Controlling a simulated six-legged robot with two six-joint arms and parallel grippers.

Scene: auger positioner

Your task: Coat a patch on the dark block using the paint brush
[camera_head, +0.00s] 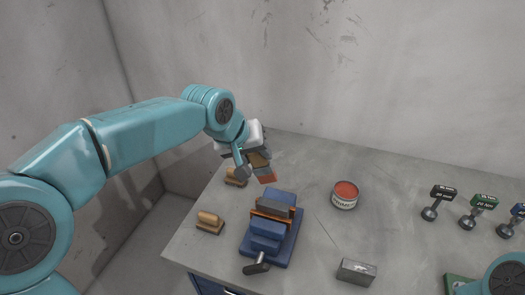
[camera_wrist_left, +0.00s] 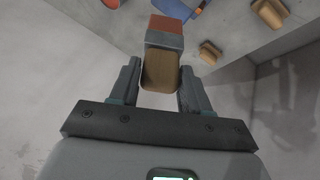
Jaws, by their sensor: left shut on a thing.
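My left gripper (camera_head: 254,153) is shut on the paint brush, which has a wooden handle, a grey band and red bristles (camera_head: 267,178). In the left wrist view the brush handle (camera_wrist_left: 160,72) sits between the fingers of the gripper (camera_wrist_left: 158,78), bristles pointing away. The bristles are in the air, just behind a blue vise (camera_head: 266,229). A dark grey block (camera_head: 276,208) is in the vise, beside orange strips. No red patch shows on its visible faces. A can of red paint (camera_head: 345,194) stands open to the right. My right gripper is out of view.
Two wooden-handled pieces (camera_head: 209,221) (camera_head: 236,177) lie left of the vise on the grey table. Another grey block (camera_head: 356,272) lies at the front. Several dumbbell-like tools (camera_head: 438,200) stand at the right. The table between can and tools is clear.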

